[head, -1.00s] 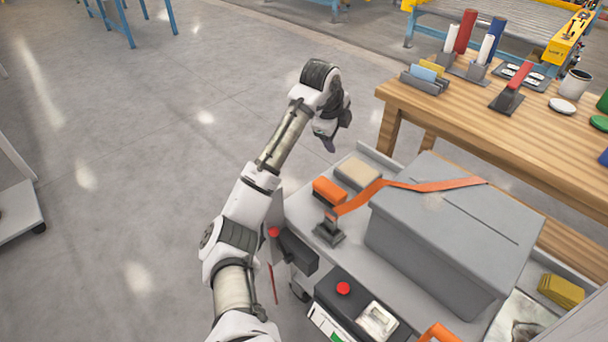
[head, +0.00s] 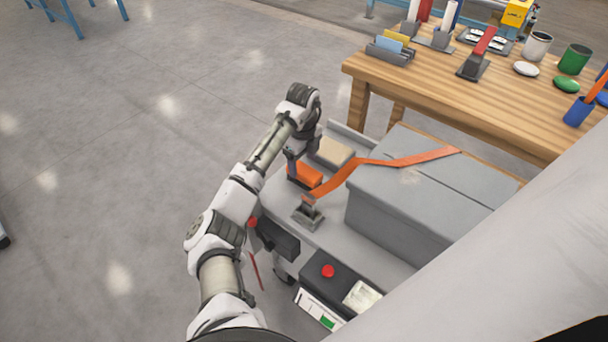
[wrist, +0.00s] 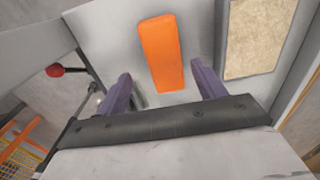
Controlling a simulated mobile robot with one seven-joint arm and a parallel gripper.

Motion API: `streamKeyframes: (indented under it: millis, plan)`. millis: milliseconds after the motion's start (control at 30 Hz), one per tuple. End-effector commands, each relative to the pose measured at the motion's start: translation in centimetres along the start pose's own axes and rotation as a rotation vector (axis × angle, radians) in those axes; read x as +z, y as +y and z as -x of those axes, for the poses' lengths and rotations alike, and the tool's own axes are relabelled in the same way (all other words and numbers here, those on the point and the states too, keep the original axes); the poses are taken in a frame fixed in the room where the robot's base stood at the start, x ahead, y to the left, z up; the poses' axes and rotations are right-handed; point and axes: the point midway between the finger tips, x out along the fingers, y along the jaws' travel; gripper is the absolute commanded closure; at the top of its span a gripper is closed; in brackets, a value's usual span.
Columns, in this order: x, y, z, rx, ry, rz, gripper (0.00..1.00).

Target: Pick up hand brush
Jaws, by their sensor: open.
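An orange, block-shaped, slightly tapered thing, apparently the hand brush (head: 309,175), lies on the grey cart top near its left edge. In the wrist view the hand brush (wrist: 161,52) shows from above, its near end between my two purple fingers. My gripper (wrist: 163,84) is open, with a gap on both sides of the brush and nothing held. In the head view my gripper (head: 293,167) hangs just left of the brush and partly hides it. I cannot tell how far the fingertips are above the cart top.
A large grey box (head: 400,210) with an orange strap (head: 410,160) fills the cart's right part. A strap holder (head: 308,213) stands in front. A wooden bench (head: 440,95) with several items is behind.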

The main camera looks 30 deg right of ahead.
Motion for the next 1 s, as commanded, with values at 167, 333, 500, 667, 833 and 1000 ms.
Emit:
streamKeyframes:
  millis: [167,333,500,667,833,1000]
  plan:
    - [0.0,-0.6,-2.4,0.003,0.0,0.0,0.31]
    - [0.0,-0.6,-4.4,0.002,0.0,0.0,0.31]
    - [0.0,-0.6,-4.7,0.0,-0.001,0.0,0.31]
    - [0.0,-0.6,-4.7,0.0,-0.001,0.0,0.4]
    - [0.0,-0.6,-4.7,0.0,-0.001,0.0,0.62]
    - [0.0,-0.6,-4.7,0.0,-0.001,0.0,0.82]
